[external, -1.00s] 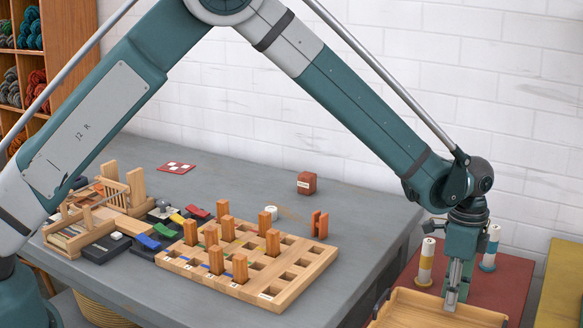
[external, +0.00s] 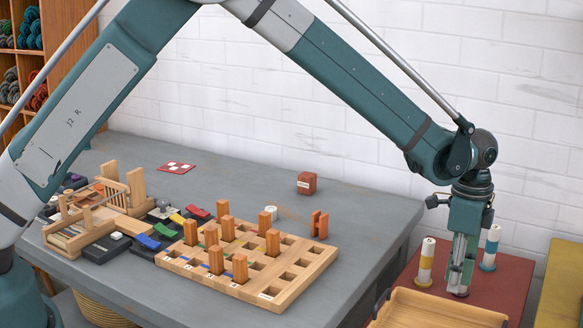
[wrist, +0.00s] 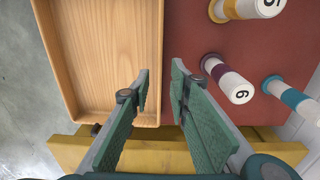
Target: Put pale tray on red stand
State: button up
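The pale wooden tray (external: 437,309) is at the lower right of the external view, cut off by the frame's bottom. In the wrist view the tray (wrist: 100,50) fills the upper left, is empty, and appears to rest on the red stand (wrist: 190,30). The red stand (external: 503,288) shows behind and beside it in the external view. My gripper (wrist: 158,85) is open and empty, with the left finger over the tray's right wall and the right finger over the red surface. It also shows in the external view (external: 459,292) beyond the tray's rear wall.
An ochre-banded spool (external: 425,262) and a teal-banded spool (external: 489,248) stand on the red stand. A purple-banded spool (wrist: 230,80) is close to my right finger. A yellow surface (external: 562,290) lies at right. The grey table (external: 350,215) holds a peg board (external: 300,262).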

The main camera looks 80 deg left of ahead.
notch_tip(320, 180, up, 6)
jog(key=shift+r+p, duration=0.25)
jog(key=shift+p, duration=0.2)
jog(key=shift+a, duration=0.1)
dwell(0.4)
jog(key=s+d+r+n+t, duration=0.3)
jog(key=s+r+n+t, duration=0.1)
jog(key=s+r, duration=2.1)
jog(key=s+d+f+n+t, duration=0.1)
jog(key=s+n, duration=0.1)
jog(key=s, duration=1.2)
jog(key=s+d+f+n+t, duration=0.1)
jog(key=s+n+t, duration=0.1)
jog(key=s, duration=1.2)
jog(key=shift+n, duration=0.5)
